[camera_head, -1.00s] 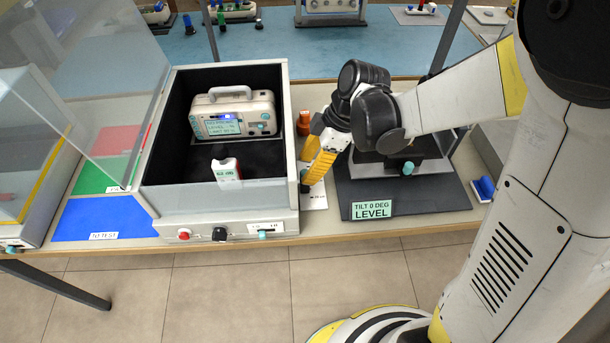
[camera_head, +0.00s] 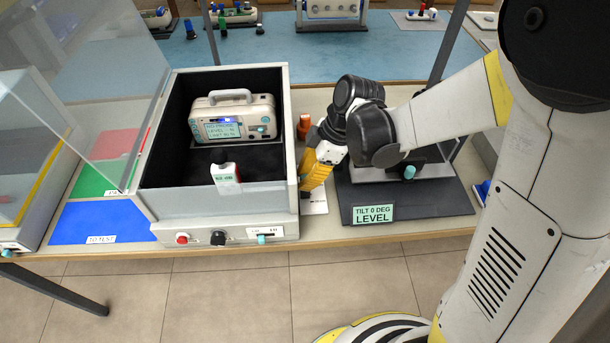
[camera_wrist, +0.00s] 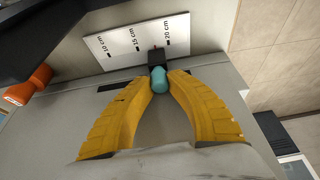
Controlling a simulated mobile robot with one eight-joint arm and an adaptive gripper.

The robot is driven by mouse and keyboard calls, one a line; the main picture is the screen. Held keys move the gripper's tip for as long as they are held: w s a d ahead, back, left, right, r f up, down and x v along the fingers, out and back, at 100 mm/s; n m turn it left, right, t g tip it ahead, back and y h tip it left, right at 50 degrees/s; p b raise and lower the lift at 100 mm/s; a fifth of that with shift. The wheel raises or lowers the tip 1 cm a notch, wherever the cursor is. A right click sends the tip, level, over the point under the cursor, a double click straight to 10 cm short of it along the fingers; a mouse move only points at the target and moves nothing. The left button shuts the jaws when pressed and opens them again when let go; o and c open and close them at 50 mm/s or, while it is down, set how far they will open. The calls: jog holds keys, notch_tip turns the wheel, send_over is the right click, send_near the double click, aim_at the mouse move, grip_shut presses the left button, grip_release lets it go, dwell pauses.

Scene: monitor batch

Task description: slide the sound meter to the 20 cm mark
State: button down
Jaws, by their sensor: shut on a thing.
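The sound meter (camera_head: 226,173) is a small white and red upright device with a green display, inside the open-topped black-lined box, in front of the monitor (camera_head: 232,120). My gripper (camera_head: 306,188) is outside the box's right wall, pointing down. In the wrist view, my gripper (camera_wrist: 160,82) has its yellow fingers shut on a teal knob (camera_wrist: 159,80), which is fixed to a black slider block (camera_wrist: 156,57). The block stands at a white scale (camera_wrist: 122,42) marked 10, 15 and 20 cm, between the 15 and 20 marks, closer to 20.
An orange knob (camera_head: 304,124) is behind my gripper, beside the box (camera_head: 225,203). A dark tilt platform (camera_head: 440,203) reading level lies to the right. A clear lid (camera_head: 95,110) stands open at left. Coloured mats (camera_head: 100,222) lie left of the box.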

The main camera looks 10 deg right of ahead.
jog(key=shift+s, duration=1.2)
jog(key=c, duration=1.3)
grip_release()
jog(key=shift+w, duration=0.1)
jog(key=shift+r, duration=0.1)
jog(key=v, duration=1.1)
jog(key=shift+d+r, duration=0.1)
jog(key=shift+r, duration=0.3)
